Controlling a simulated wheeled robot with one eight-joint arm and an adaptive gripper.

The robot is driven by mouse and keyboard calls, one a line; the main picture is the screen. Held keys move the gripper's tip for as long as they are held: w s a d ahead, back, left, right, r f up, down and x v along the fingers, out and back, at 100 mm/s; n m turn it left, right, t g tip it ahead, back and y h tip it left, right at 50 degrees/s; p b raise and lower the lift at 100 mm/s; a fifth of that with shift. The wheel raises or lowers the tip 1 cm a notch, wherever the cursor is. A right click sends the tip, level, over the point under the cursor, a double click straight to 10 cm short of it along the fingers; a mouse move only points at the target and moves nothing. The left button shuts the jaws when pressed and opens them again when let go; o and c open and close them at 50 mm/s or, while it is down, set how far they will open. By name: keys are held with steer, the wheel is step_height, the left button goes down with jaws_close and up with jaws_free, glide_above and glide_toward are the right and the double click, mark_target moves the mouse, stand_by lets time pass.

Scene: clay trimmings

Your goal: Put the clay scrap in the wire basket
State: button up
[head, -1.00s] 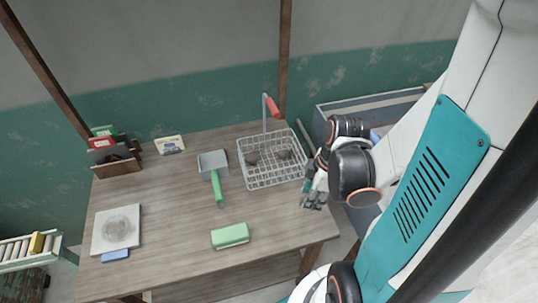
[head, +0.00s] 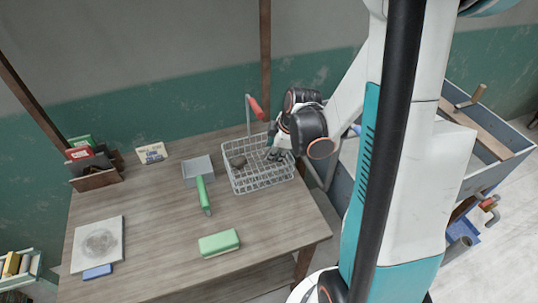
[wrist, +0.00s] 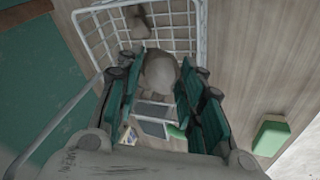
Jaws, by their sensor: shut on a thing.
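The wire basket (head: 262,183) stands at the back right of the wooden table, with a red-handled upright at its back. A dark clay lump (head: 238,161) lies inside it, to the left. My gripper (head: 276,154) points down at the right part of the basket. In the wrist view, a rounded grey-brown clay scrap (wrist: 160,72) sits between my gripper's green fingers. My gripper is shut on it. Another lump (wrist: 138,22) lies on the wires beyond. My fingers hide the held scrap in the head view, and I cannot tell whether it touches the basket floor.
A dustpan with green handle (head: 203,193) lies left of the basket. A green block (head: 219,243) lies near the front edge. A pale board (head: 97,245), a blue block (head: 97,272) and a wooden rack (head: 97,176) are at left. A grey cart (head: 490,165) stands right.

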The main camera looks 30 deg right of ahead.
steer(key=f, duration=0.1)
steer(key=w+f+b, duration=0.1)
steer(key=w+f, duration=0.1)
steer(key=shift+w+d+f+b, duration=0.15)
steer(key=shift+d+f+b, duration=0.1)
steer(key=shift+d+b, duration=0.05)
steer(key=shift+b+x, duration=0.65)
steer(key=shift+x, duration=0.75)
steer(key=shift+w+d+r+g, duration=0.2)
steer(key=shift+w+g, duration=0.1)
steer(key=shift+g, duration=0.4)
steer(key=shift+w+d+g+y+b, duration=0.15)
steer(key=shift+w+g+y+b, duration=0.3)
steer(key=shift+g, duration=0.65)
steer(key=shift+w+f+b, duration=0.1)
steer(key=shift+f+b, duration=0.3)
steer(key=shift+f, duration=0.3)
steer(key=shift+f, duration=0.25)
steer(key=o, duration=1.1)
